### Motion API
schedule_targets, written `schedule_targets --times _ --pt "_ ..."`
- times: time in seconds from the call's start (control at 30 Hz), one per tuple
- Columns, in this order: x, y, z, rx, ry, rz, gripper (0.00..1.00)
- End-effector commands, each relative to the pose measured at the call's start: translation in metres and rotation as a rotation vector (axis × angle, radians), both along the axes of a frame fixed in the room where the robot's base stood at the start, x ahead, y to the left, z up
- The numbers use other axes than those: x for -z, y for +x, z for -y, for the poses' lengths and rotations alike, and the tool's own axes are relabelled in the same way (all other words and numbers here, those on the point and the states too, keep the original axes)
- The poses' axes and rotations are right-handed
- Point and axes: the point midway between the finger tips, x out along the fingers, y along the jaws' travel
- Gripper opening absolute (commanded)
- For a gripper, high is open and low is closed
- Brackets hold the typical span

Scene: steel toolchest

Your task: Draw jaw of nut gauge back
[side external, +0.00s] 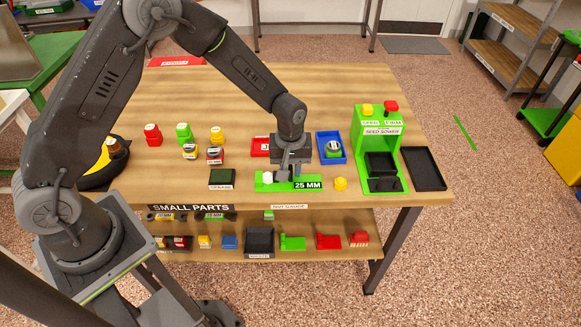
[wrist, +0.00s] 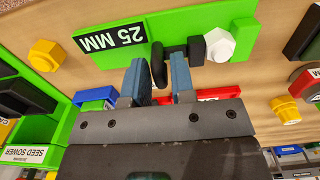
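The nut gauge is a green block (side external: 262,187) marked 25 MM, near the table's front edge; in the wrist view its green body (wrist: 185,20) runs across the top. A white nut (wrist: 219,45) sits at one end, against a black jaw piece (wrist: 197,50). A black bar joins this to an upright black handle (wrist: 158,66). My gripper (wrist: 159,62) is over the gauge, its two blue-grey fingers apart on either side of the handle, with no clear grip on it. In the side view my gripper (side external: 290,178) hides the jaw.
A yellow nut (side external: 340,184) lies right of the gauge and a dark green-black box (side external: 222,179) left. A blue tray (side external: 331,148) and a green seed sower (side external: 367,132) stand to the right. Red, green and yellow pieces stand at left. A shelf below holds small parts.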

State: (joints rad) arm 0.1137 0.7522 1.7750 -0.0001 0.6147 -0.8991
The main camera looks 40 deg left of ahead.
Motion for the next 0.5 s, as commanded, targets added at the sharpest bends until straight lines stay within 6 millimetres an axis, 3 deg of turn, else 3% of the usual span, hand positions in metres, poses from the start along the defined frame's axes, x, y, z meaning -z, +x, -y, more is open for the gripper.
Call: schedule_targets --times 0.27,0.5 --pt "0.0018 0.0001 0.0 0.0 0.0 0.0 0.23" --pt "0.0015 0.0001 0.0 0.0 0.0 0.0 0.02"
